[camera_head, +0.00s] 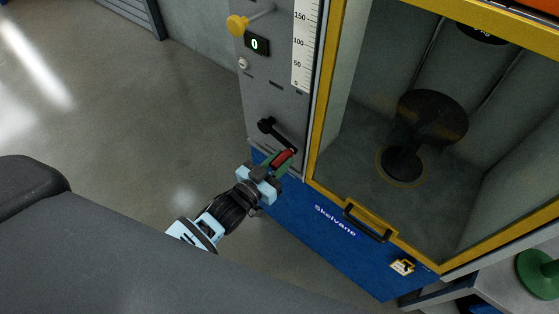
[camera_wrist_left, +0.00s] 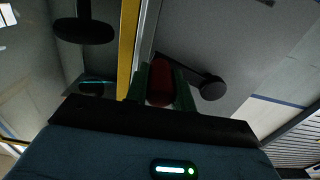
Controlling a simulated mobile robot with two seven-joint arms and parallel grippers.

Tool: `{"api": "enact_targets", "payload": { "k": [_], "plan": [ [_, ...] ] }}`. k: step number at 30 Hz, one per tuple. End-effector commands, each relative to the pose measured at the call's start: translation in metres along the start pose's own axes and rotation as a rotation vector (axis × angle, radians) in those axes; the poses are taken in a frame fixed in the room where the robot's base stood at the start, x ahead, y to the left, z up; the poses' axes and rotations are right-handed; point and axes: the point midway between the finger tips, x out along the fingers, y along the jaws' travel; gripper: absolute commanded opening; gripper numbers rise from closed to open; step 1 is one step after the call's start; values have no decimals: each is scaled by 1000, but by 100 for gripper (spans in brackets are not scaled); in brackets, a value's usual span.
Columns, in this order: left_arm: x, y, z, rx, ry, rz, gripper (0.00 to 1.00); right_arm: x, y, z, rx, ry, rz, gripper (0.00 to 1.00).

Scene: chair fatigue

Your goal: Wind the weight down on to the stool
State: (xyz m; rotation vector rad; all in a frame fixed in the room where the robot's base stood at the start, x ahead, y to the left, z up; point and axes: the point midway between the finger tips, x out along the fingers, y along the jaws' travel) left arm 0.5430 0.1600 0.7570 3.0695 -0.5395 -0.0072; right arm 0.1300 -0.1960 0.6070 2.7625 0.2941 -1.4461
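In the head view my left gripper (camera_head: 279,162) is at the red handle (camera_head: 284,158) of the black crank (camera_head: 268,127) on the grey machine panel. Its green fingers lie on both sides of the red handle. The left wrist view shows the red handle (camera_wrist_left: 160,84) between the green fingers, with the crank hub (camera_wrist_left: 213,88) to its right. The black stool (camera_head: 433,118) stands upright inside the cabinet. The dark weight (camera_head: 484,33) is above it at the top edge, mostly cut off, with a clear gap between them. My right gripper is not in view.
The yellow-framed cabinet door (camera_head: 322,120) with a black handle (camera_head: 367,222) is beside the panel and looks shut. A display (camera_head: 257,44) reads 0, below a yellow knob (camera_head: 238,25). A padlock (camera_head: 402,267) hangs low. Open floor lies left.

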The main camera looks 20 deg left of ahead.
Motion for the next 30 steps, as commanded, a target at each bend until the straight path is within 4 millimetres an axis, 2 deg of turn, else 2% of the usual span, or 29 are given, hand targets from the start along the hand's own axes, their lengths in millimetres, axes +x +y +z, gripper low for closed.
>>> {"api": "enact_targets", "payload": {
  "k": [1, 4, 17, 23, 30],
  "plan": [
    [0, 0, 0, 0, 0, 0, 11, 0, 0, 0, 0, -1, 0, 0],
    [0, 0, 0, 0, 0, 0, 0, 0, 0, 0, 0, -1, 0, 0],
    [0, 1, -7, -46, 2, 1, 0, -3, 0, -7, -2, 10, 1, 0],
    [1, 3, -21, -160, 5, 1, 0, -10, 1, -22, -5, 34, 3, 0],
    [2, 2, -44, -373, 6, 2, 0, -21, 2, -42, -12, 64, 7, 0]
  ]
}}
